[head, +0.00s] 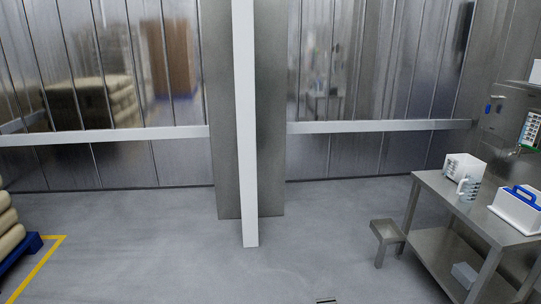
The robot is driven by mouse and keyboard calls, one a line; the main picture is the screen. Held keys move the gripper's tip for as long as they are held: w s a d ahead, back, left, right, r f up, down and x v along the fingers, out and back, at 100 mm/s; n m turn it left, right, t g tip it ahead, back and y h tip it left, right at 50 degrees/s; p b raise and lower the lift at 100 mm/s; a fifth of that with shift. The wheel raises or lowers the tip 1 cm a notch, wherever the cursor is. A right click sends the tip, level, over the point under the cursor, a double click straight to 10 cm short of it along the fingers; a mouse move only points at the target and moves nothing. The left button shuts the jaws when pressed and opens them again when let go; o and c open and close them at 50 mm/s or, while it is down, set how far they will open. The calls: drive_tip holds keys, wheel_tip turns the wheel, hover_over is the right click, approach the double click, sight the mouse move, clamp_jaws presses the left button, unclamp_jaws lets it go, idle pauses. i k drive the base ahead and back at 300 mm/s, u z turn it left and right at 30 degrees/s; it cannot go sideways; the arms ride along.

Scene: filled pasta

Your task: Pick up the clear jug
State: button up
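A small pale, see-through-looking jug (467,187) with a handle stands on the steel table (440,192) at the right. It is near the table's left end, close in front of a white box (463,166). The jug is small in the picture, so its details are hard to tell. My gripper is not in view.
A white carrier with a blue handle (516,210) stands on the table to the right. A low steel stool (386,232) is beside the table's left legs. A white post (246,130) stands mid-picture. Stacked sacks (9,237) on a blue pallet are at far left. The middle floor is clear.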

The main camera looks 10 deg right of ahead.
sight(472, 181)
drive_tip(key=z, duration=0.3)
drive_tip(key=i, duration=1.55)
drive_tip(key=z, duration=0.5)
drive_tip(key=i, duration=0.8)
drive_tip(key=z, duration=0.4)
drive_tip(key=i, duration=0.9)
drive_tip(key=z, duration=0.2)
